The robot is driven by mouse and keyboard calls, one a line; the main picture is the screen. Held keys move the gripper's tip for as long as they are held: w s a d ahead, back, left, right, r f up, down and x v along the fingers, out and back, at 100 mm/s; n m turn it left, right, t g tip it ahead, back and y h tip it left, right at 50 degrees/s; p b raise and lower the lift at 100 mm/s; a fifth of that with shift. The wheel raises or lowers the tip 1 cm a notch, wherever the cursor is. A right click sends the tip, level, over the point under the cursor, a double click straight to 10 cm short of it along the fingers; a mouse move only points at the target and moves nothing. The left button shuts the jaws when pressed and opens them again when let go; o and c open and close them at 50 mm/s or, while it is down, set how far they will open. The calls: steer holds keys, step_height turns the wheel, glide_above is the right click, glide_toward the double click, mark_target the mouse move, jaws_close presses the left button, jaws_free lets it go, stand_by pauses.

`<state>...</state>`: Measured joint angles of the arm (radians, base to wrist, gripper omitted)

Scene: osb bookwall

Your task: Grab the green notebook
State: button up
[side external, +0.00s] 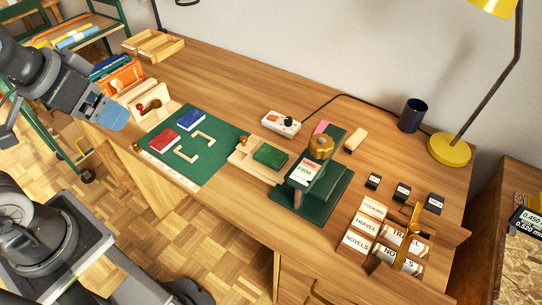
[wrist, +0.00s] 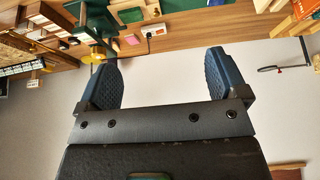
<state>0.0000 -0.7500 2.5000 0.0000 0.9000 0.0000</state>
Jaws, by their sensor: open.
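The green notebook (side external: 270,156) is a small dark green book lying flat on a light wooden board (side external: 243,158) in the middle of the desk in the side view. It lies just left of the green press. In the wrist view a small green block (wrist: 130,15) at the top edge looks like the same notebook. My gripper (side external: 108,112) is at the left in the side view, raised and well away from the notebook. In the wrist view its two blue fingers (wrist: 160,78) are spread wide with nothing between them.
A green press (side external: 322,195) with a brass knob stands close right of the notebook. A green mat (side external: 205,166) left of it holds a red book (side external: 166,137) and a blue book (side external: 190,120). A white device (side external: 281,123) sits behind. A yellow lamp (side external: 450,149) stands at right.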

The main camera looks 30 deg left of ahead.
steer(key=m+g, duration=0.6)
steer(key=m, duration=1.2)
glide_above(272, 155)
step_height(272, 155, down, 18)
steer(key=f, duration=0.8)
steer(key=shift+s+a, duration=0.3)
steer(key=shift+s, duration=0.1)
steer(key=shift+w+d+f, duration=0.1)
steer(key=shift+w+f, duration=0.05)
steer(key=shift+f, duration=0.7)
steer(key=shift+w+d+f, duration=0.1)
steer(key=shift+d+f, duration=0.05)
steer(key=shift+f, duration=0.75)
steer(key=shift+w+d+f, duration=0.1)
steer(key=shift+w+f, duration=0.05)
steer(key=shift+f, duration=0.7)
